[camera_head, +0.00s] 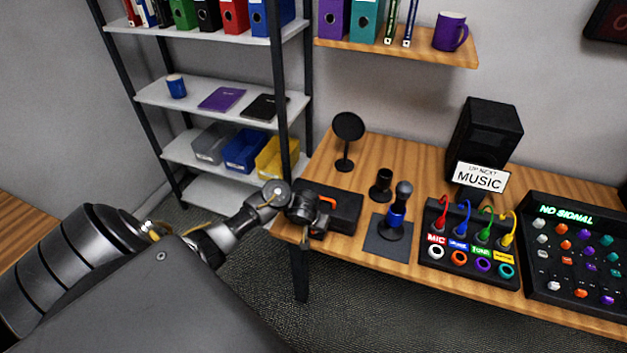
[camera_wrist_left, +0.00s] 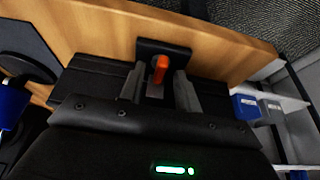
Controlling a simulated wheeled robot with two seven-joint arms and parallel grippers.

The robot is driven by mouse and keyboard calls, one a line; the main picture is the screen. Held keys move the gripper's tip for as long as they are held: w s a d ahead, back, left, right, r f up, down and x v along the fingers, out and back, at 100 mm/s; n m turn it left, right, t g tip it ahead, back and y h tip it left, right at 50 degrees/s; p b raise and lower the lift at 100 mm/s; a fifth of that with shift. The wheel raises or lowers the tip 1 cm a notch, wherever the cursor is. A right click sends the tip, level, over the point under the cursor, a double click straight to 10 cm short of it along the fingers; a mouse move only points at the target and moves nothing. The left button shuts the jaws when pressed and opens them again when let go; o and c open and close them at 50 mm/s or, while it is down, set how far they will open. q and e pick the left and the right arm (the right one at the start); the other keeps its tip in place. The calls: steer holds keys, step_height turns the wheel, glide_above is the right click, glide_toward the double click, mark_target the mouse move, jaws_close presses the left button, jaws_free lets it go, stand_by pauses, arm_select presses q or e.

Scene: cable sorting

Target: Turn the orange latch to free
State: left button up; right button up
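The orange latch (camera_head: 328,202) sits on a black box (camera_head: 346,213) at the left end of the wooden desk. In the left wrist view the latch (camera_wrist_left: 160,68) stands up from a dark plate (camera_wrist_left: 172,47) on the box. My left gripper (camera_head: 308,216) is at the box's left end, close to the latch. In the left wrist view its two grey fingers are apart, one on each side of the latch, with a visible gap to it. The gripper partly hides the box in the head view. My right gripper is not in view.
A cable panel (camera_head: 466,265) and a mixer (camera_head: 579,253) are further right. A shelf (camera_head: 220,98) stands behind left.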

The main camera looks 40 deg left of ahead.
arm_select(q)
jaws_close()
